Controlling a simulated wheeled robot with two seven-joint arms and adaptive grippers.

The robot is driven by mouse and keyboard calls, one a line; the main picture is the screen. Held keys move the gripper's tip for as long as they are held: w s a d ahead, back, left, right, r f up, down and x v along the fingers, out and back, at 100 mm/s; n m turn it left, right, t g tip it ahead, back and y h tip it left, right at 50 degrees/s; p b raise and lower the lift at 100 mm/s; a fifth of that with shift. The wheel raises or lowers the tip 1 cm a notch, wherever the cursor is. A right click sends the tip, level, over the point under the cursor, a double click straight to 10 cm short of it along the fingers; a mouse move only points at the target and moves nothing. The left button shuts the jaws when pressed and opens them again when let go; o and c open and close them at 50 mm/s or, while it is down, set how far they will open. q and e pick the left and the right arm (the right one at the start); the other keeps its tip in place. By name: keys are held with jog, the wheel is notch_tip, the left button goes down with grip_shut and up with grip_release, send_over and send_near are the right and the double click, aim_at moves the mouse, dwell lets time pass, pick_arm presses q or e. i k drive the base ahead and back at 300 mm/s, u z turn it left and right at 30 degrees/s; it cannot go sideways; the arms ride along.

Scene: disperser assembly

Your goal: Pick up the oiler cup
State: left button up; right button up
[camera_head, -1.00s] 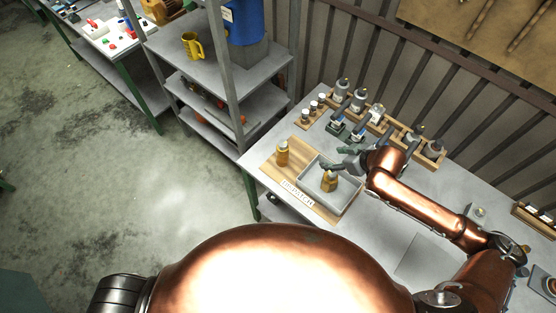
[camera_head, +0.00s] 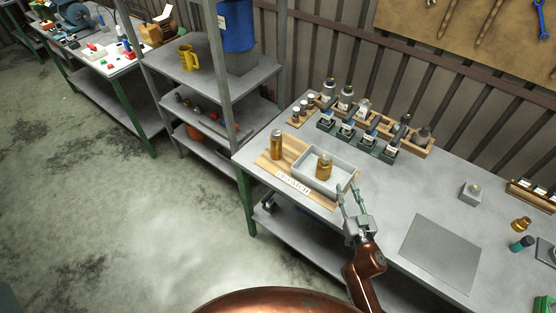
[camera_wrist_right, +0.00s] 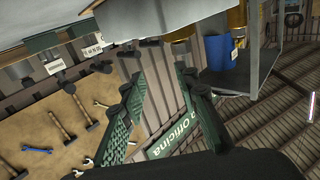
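A small brass piece (camera_head: 521,224) lies at the right end of the workbench in the head view. It looks like the oiler cup, but it is too small to be sure. My right gripper (camera_head: 350,190) is open and empty above the bench's front edge, just right of the grey tray and well left of the brass piece. Its two spread fingers also show in the right wrist view (camera_wrist_right: 160,95), with nothing between them. My left gripper is not in view.
A grey tray (camera_head: 302,172) holding a brass-coloured bottle (camera_head: 323,167) sits on a wooden board beside a taller one (camera_head: 277,145). Racks of bottles line the back. A teal-capped cylinder (camera_head: 521,244) stands near the brass piece. A flat grey plate (camera_head: 440,253) lies mid-bench.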

aim_at(276, 144)
jog(key=k, duration=0.9)
jog(key=u, duration=0.9)
jog(key=i, duration=0.55)
jog(key=u, duration=0.55)
jog(key=i, duration=0.65)
jog(key=z, duration=0.8)
jog(key=i, duration=0.5)
jog(key=z, duration=0.65)
